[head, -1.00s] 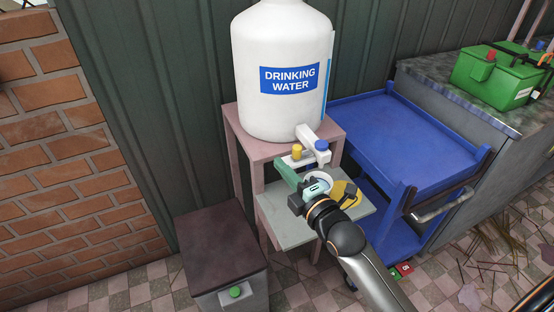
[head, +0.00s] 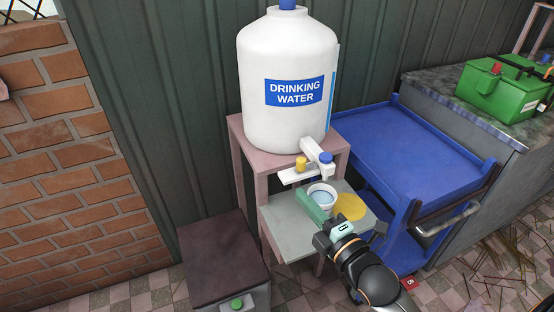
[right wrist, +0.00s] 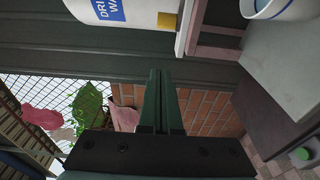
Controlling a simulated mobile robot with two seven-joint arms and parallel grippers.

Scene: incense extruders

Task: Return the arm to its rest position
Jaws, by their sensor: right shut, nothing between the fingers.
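My right gripper (head: 304,198) is shut and empty. Its green fingers point up and left in front of the lower shelf (head: 282,243) of the pink stand. In the right wrist view its fingers (right wrist: 158,75) are together with nothing between them. My right arm comes in from the lower right. A white cup (head: 321,187) with blue inside stands on the shelf under the tap, just beyond the fingers and partly hidden by them. It also shows in the top right of the right wrist view (right wrist: 283,12). My left gripper is not in view.
The white drinking water tank (head: 285,50) stands on the pink stand (head: 262,158), with its tap (head: 318,155) above the cup. A yellow disc (head: 350,207) lies beside the cup. A blue cart (head: 400,150) stands at right. A dark-topped box (head: 220,255) stands at lower left.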

